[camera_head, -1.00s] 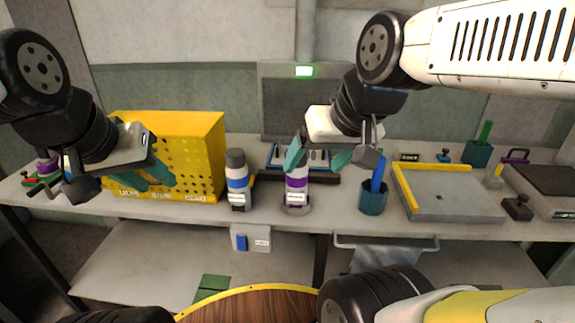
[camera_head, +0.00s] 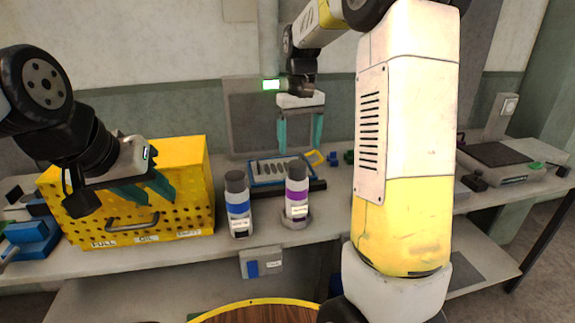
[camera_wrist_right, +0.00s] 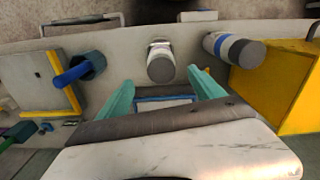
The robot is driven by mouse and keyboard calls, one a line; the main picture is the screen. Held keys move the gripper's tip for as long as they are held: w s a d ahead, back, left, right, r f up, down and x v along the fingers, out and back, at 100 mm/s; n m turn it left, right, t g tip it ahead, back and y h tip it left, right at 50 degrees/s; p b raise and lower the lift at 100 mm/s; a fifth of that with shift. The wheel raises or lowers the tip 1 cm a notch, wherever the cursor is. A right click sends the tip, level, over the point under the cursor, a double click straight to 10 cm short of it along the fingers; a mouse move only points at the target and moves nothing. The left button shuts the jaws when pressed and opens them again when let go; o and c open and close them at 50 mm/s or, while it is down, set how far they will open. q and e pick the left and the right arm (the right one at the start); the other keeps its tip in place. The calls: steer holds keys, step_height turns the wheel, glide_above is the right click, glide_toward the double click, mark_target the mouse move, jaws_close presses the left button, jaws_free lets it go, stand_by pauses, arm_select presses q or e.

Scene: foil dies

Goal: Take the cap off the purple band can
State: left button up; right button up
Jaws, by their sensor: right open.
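The purple band can (camera_head: 297,197) stands upright in a round grey holder (camera_head: 297,221) near the bench's front edge. Its dark grey cap (camera_head: 297,170) is on top, and the cap also shows in the right wrist view (camera_wrist_right: 161,70). My right gripper (camera_head: 300,145) is open and empty, with teal fingers pointing down above and behind the can. In the right wrist view the can lies beyond and between the fingertips (camera_wrist_right: 160,80), not touched. My left gripper (camera_head: 147,192) appears open and empty in front of the yellow box.
A blue band can (camera_head: 238,207) stands close left of the purple one. A perforated yellow box (camera_head: 185,200) is further left. A blue-framed tray (camera_head: 268,171) lies behind the cans. In the right wrist view, a teal cup (camera_wrist_right: 88,65) holds a blue rod.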

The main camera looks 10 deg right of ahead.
mark_target(298, 164)
steer(key=f, duration=0.7)
steer(key=shift+w+a+f, duration=0.15)
steer(key=shift+w+f, duration=0.2)
steer(key=c, duration=1.4)
steer(key=shift+r, duration=0.1)
